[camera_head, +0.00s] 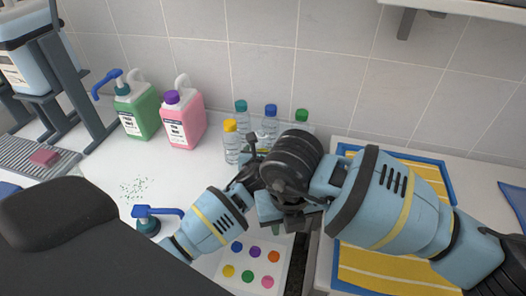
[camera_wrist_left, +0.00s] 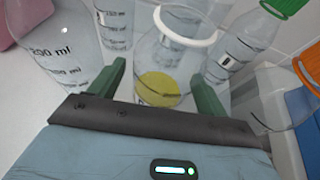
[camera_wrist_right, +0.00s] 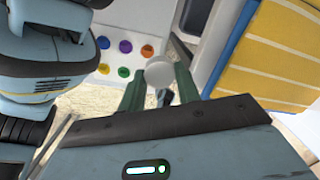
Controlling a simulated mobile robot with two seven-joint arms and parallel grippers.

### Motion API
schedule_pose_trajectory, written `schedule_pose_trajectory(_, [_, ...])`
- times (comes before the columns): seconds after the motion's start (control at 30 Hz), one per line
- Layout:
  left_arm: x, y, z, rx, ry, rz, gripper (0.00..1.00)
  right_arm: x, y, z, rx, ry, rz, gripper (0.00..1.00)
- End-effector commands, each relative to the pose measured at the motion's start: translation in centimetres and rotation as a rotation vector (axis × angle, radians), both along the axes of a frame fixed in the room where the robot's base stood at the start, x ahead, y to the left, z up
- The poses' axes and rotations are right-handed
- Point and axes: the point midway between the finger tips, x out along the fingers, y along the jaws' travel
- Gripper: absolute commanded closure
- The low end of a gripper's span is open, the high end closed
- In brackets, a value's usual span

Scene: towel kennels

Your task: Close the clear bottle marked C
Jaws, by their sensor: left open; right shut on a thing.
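In the left wrist view, a clear bottle (camera_wrist_left: 180,55) with an open mouth ringed in white and something yellow low in it stands between the fingers of my left gripper (camera_wrist_left: 160,90). That gripper is open; I cannot tell whether it touches the bottle. No letter C is readable on it. My right gripper (camera_wrist_right: 160,92) is shut on a pale round cap (camera_wrist_right: 159,73). In the head view my arms hide both the open bottle and the cap.
Capped clear bottles with yellow (camera_head: 230,126), teal, blue and green (camera_head: 301,115) caps stand by the wall. Green (camera_head: 140,112) and pink (camera_head: 184,122) jugs stand left. A white panel with coloured dots (camera_head: 240,262) lies in front. A yellow-and-blue towel (camera_head: 385,277) lies right.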

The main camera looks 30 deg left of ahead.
Motion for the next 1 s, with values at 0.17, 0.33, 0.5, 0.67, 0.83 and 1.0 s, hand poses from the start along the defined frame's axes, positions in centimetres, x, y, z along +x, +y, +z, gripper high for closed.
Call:
schedule_pose_trajectory(0.17, [0.0, 0.0, 0.08, 0.0, -0.001, 0.0, 0.24, 0.01, 0.01, 0.08, 0.001, -0.001, 0.0, 0.88])
schedule_pose_trajectory(0.33, [-0.02, 0.01, 0.07, 0.0, -0.001, 0.0, 0.31, 0.01, 0.01, 0.08, 0.001, -0.001, 0.0, 0.88])
schedule_pose_trajectory(0.5, [-0.03, 0.02, 0.06, 0.0, -0.001, 0.0, 0.54, 0.01, 0.01, 0.08, 0.001, -0.001, 0.0, 0.88])
schedule_pose_trajectory(0.67, [-0.02, 0.02, 0.07, 0.0, -0.001, 0.0, 0.72, 0.01, 0.01, 0.08, 0.0, -0.001, 0.0, 0.88])
schedule_pose_trajectory(0.83, [-0.02, 0.02, 0.08, 0.0, -0.001, 0.0, 0.72, 0.01, 0.01, 0.09, 0.0, -0.001, 0.0, 0.88])
schedule_pose_trajectory(1.0, [0.0, 0.02, 0.42, 0.001, -0.002, 0.0, 0.72, 0.07, 0.01, 0.64, 0.0, -0.008, 0.0, 0.88])
